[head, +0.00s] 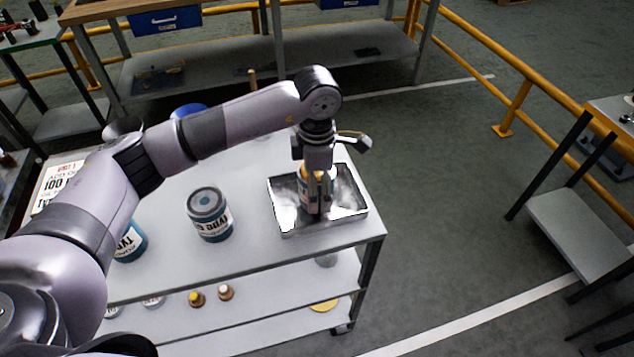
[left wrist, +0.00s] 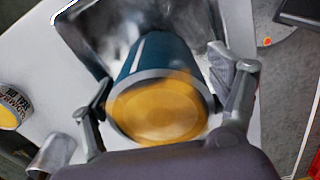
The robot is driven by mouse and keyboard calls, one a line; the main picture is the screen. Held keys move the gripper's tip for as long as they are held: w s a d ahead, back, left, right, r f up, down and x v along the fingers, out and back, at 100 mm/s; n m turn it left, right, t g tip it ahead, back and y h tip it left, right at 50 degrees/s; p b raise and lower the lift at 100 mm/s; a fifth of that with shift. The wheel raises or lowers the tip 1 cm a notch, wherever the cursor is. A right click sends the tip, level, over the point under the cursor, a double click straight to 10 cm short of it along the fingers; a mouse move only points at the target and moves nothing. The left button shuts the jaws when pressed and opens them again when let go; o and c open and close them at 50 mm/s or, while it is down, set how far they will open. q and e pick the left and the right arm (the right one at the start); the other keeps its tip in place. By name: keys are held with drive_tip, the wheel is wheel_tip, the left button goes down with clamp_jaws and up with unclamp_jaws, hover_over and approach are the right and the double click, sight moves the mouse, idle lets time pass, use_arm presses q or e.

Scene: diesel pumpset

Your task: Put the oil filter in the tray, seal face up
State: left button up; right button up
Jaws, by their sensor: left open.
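The oil filter is a teal cylinder (left wrist: 150,55) with a yellow-orange round end that faces up toward the left wrist camera. It is inside the metal tray (head: 287,229), on the right part of the cart top, and seems upright. In the head view the filter (head: 304,188) is partly hidden by the gripper. My left gripper (head: 318,200) points down over the tray. Its fingers (left wrist: 158,90) are open, one on each side of the filter, with a visible gap at the right finger. Whether the filter's base is flat on the tray floor is hidden. My right gripper is not in view.
A labelled teal can (head: 209,214) stands left of the tray, and another teal can (head: 131,243) stands farther left, partly behind my arm. A printed sign (head: 52,187) is at the cart's left. Small bottles (head: 225,292) sit on the lower shelf. Floor right of the cart is open.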

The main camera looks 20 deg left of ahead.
use_arm(q)
wheel_tip(320, 180, up, 11)
drive_tip(key=shift+f+b, duration=0.1)
drive_tip(key=shift+b, duration=1)
drive_tip(key=shift+r, duration=0.7)
drive_tip(key=shift+f, duration=0.1)
